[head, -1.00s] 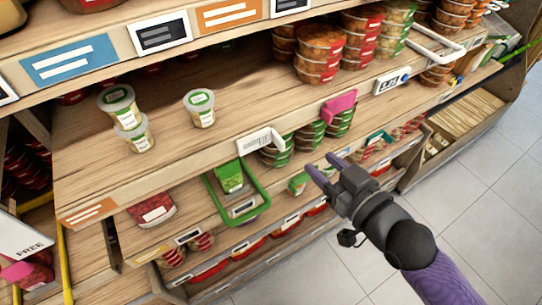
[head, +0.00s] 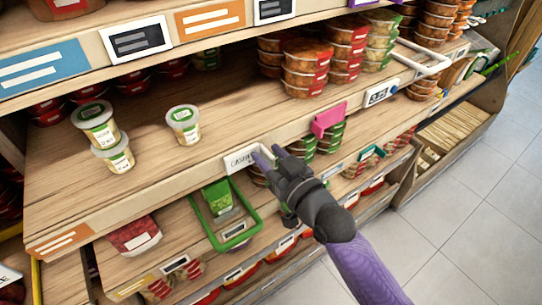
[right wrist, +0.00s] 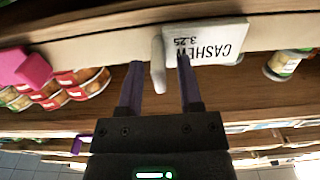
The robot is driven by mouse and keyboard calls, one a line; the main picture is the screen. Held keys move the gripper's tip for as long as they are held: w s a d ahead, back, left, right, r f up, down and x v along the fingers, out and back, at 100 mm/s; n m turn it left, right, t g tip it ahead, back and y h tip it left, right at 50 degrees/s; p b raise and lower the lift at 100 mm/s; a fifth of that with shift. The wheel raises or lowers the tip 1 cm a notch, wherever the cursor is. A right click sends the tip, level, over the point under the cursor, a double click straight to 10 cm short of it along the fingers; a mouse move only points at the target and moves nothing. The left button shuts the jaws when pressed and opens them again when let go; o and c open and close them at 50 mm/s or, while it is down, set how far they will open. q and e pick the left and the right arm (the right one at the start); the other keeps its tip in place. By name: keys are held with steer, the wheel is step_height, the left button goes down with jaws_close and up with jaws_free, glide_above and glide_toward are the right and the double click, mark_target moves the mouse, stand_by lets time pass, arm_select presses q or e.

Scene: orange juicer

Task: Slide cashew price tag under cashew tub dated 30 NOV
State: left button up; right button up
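The white cashew price tag (head: 240,158) is on the front edge of the middle shelf. In the right wrist view the tag (right wrist: 215,42) reads CASHEW 3.25 upside down. My right gripper (head: 262,157) is at the tag's right end. In the wrist view its fingers (right wrist: 160,80) are apart, with a pale upright end piece of the tag between them; contact cannot be told. Small white tubs with green lids stand on the shelf: two close together at the left (head: 95,125) (head: 117,155) and a single tub (head: 184,124). Their dates are not legible. My left gripper is not in view.
A pink clip (head: 328,119) and another price tag (head: 380,93) are on the same shelf edge, right of my gripper. A green-framed basket (head: 226,215) is below. Stacked red-labelled tubs (head: 312,70) stand further back. The shelf around the single tub is clear.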

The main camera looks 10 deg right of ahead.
jaws_close()
stand_by(1.2)
